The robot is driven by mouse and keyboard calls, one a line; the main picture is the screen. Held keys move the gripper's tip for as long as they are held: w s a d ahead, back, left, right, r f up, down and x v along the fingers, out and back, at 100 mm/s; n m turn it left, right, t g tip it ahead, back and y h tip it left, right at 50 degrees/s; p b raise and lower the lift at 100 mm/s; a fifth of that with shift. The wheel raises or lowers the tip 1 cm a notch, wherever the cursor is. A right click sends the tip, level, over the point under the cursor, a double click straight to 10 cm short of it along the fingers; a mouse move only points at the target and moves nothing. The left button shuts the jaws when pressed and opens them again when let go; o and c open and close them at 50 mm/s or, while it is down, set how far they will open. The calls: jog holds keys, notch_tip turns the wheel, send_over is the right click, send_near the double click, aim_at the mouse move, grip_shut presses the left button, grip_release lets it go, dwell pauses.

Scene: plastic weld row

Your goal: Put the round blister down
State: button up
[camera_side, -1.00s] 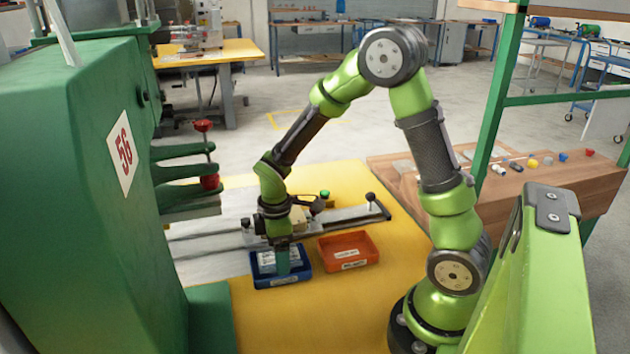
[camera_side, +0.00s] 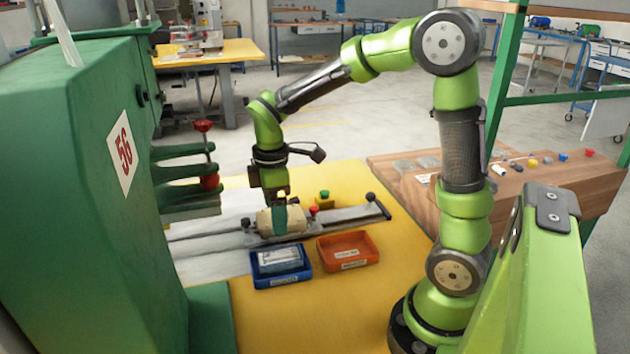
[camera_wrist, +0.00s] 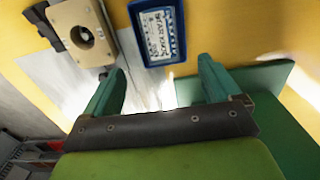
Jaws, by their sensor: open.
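My gripper (camera_side: 280,216) is raised above the work, in front of a beige block fixture. In the wrist view its two green fingers (camera_wrist: 162,66) are spread with nothing held between them. The blue tray (camera_side: 257,281) lies below it on the yellow table, with whitish, printed contents (camera_side: 280,258). The tray also shows at the top of the wrist view (camera_wrist: 181,30), ahead of the fingers. I cannot make out a round blister among the contents. The beige fixture (camera_side: 263,224) has a round hole, seen in the wrist view (camera_wrist: 85,33).
An orange tray (camera_side: 357,243), seemingly empty, stands right of the blue one. A metal slide (camera_side: 345,213) runs behind both trays. The green machine (camera_side: 95,200) fills the left. A wooden bench (camera_side: 520,195) on the right holds flat clear pieces (camera_side: 403,166) and small coloured parts.

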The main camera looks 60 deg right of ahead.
jog(key=s+a+r+m+t+y, duration=0.1)
jog(key=s+a+r+m+t, duration=0.1)
jog(key=s+r+m+t, duration=0.1)
jog(key=s+a+r+m+t+y, duration=0.1)
jog(key=s+a+r+m+t, duration=0.2)
jog(key=s+r+m, duration=0.3)
jog(key=s+m+t, duration=0.1)
jog(key=s+m, duration=0.1)
jog(key=m, duration=0.1)
jog(key=shift+s+a+r+m, duration=0.25)
jog(key=shift+s+r+m, duration=0.05)
jog(key=shift+m, duration=0.1)
jog(key=shift+o, duration=0.2)
